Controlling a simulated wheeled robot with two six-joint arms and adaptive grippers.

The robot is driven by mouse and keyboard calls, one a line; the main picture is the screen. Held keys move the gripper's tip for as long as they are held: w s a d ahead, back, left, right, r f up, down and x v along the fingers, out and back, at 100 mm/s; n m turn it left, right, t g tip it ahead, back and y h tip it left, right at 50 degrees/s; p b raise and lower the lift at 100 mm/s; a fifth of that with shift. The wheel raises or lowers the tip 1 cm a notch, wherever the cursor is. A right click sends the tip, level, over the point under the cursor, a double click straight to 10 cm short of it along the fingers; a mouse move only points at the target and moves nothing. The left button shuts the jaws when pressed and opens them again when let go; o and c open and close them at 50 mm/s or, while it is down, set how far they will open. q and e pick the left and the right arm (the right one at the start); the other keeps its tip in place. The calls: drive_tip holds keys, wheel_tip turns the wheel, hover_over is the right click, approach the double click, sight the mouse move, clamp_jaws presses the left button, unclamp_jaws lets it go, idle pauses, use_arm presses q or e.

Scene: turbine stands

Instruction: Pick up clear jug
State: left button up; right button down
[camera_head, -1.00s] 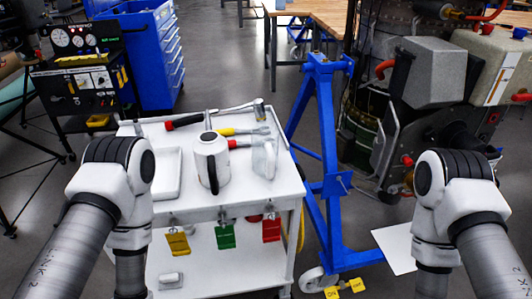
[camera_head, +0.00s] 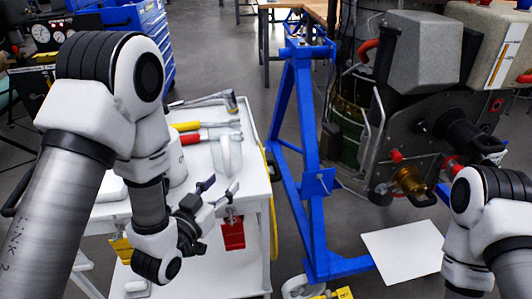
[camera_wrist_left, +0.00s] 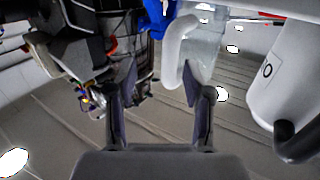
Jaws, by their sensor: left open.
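The clear jug (camera_head: 226,155) stands near the right edge of the white cart top. It is pale and see-through. In the left wrist view, the clear jug (camera_wrist_left: 205,52) is at top centre with its whitish handle facing the gap. My left gripper (camera_head: 219,188) is open and empty at the cart's front edge, in front of the jug. In the left wrist view, my left gripper (camera_wrist_left: 160,85) has its right finger overlapping the jug's lower part; contact cannot be told. My right arm shows at the right edge, but its gripper is out of view.
A white pitcher (camera_wrist_left: 277,90) with a black handle is beside the jug, mostly hidden by my left arm in the head view. Red-handled (camera_head: 190,138) and yellow-handled tools lie behind. A red tag (camera_head: 233,234) hangs from the cart (camera_head: 250,180). A blue stand (camera_head: 300,150) rises to the right.

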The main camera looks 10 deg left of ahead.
sight(224, 163)
use_arm(q)
drive_tip(key=shift+t, duration=0.3)
drive_tip(key=w, duration=0.2)
drive_tip(key=w+r+p, duration=0.1)
drive_tip(key=w, duration=0.1)
drive_tip(key=w+r, duration=0.1)
drive_tip(key=w, duration=0.1)
drive_tip(key=shift+r+p, duration=0.2)
drive_tip(key=shift+p, duration=0.2)
drive_tip(key=shift+a, duration=0.1)
drive_tip(key=shift+w+f, duration=0.1)
drive_tip(key=c, duration=0.7)
clamp_jaws()
use_arm(e)
drive_tip(key=shift+s+a+r, duration=0.45)
drive_tip(key=shift+a+r, duration=0.2)
drive_tip(key=shift+r, duration=0.2)
